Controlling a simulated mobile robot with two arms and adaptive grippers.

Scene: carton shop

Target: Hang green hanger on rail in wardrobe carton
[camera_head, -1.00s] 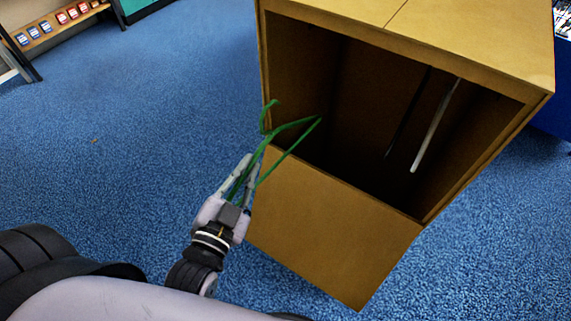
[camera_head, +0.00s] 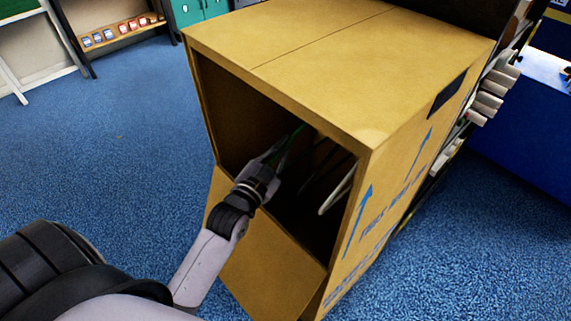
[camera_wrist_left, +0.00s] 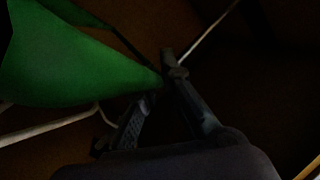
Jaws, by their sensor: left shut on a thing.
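The wardrobe carton (camera_head: 300,45) stands open at the front, its lower front flap (camera_head: 265,270) tilted outward. My left gripper (camera_head: 277,157) reaches inside the opening near its left side. It is shut on the green hanger (camera_head: 294,138), of which only a small part shows in the head view. In the left wrist view the green hanger (camera_wrist_left: 65,65) is large at the left and runs to my left gripper's fingers (camera_wrist_left: 160,95). Thin pale bars (camera_head: 338,188) show inside the carton to the right; I cannot tell hanger from rail. The hanger's hook is not clear.
The carton's right wall (camera_head: 400,185) and front edges bound the opening closely. A shelf with small goods (camera_head: 115,32) stands at the far left. Pale rod-like things (camera_head: 487,100) stick out behind the carton at right. Blue carpet (camera_head: 110,150) is clear at left.

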